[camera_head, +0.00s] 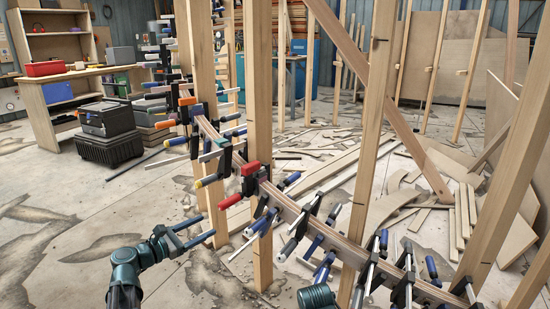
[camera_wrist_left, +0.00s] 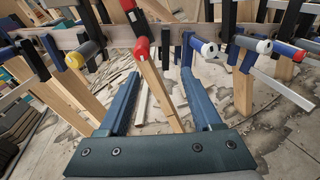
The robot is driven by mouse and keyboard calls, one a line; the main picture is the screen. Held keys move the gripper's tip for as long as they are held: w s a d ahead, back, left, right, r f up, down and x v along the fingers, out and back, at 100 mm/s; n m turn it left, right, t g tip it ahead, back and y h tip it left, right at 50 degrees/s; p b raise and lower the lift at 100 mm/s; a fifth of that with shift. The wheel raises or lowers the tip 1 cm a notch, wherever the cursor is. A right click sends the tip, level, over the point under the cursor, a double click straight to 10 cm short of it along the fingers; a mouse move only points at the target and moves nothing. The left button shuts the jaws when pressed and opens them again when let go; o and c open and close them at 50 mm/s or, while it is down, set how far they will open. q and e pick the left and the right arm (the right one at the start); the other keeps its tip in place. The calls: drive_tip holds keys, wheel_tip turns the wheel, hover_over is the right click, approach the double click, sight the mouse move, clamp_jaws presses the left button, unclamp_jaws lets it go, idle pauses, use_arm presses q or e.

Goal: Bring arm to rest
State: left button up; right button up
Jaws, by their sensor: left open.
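My left gripper (camera_head: 207,226) is open and empty at the lower left of the head view, pointing right toward the wooden posts. Its two blue fingers (camera_wrist_left: 158,72) reach forward in the left wrist view, with nothing between them but the background. The curved wooden stringer (camera_head: 290,208) runs from the upper left to the lower right of the head view, lined with many clamps. A red-handled clamp (camera_head: 250,170) sits on it, and a red-capped clamp end (camera_wrist_left: 141,48) shows just beyond the fingers.
Upright wooden posts (camera_head: 260,110) support the stringer. Clamp bars and handles stick out on both sides. A black toolbox (camera_head: 107,118) and a workbench (camera_head: 50,100) stand at the left. Planks and offcuts (camera_head: 400,200) lie on the floor behind. The floor at lower left is mostly clear.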

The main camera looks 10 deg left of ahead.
use_arm(q)
drive_tip(key=s+d+f+m+g+y+p, duration=0.1)
drive_tip(key=s+d+f+m+g, duration=0.3)
drive_tip(key=d, duration=0.3)
drive_tip(key=s+d+f+m+g+p, duration=0.1)
drive_tip(key=s+d+f+m+g, duration=0.2)
drive_tip(key=d+m, duration=0.35)
drive_tip(key=s+d+f+m+g+y+p, duration=0.1)
drive_tip(key=s+d+f+m+g, duration=0.3)
drive_tip(key=d, duration=0.4)
drive_tip(key=s+d+f+m+g+y+p, duration=0.2)
drive_tip(key=s+m+g+y+p, duration=0.15)
drive_tip(key=s+m+y, duration=0.95)
wheel_tip(320, 180, up, 37)
drive_tip(key=w+m+h+p, duration=0.1)
drive_tip(key=h+p, duration=0.2)
drive_tip(key=p, duration=3.4)
drive_tip(key=shift+w+a+m+h+p, duration=0.15)
drive_tip(key=shift+a+m+h+p, duration=0.1)
drive_tip(key=shift+m+h+p, duration=0.1)
drive_tip(key=shift+d, duration=0.1)
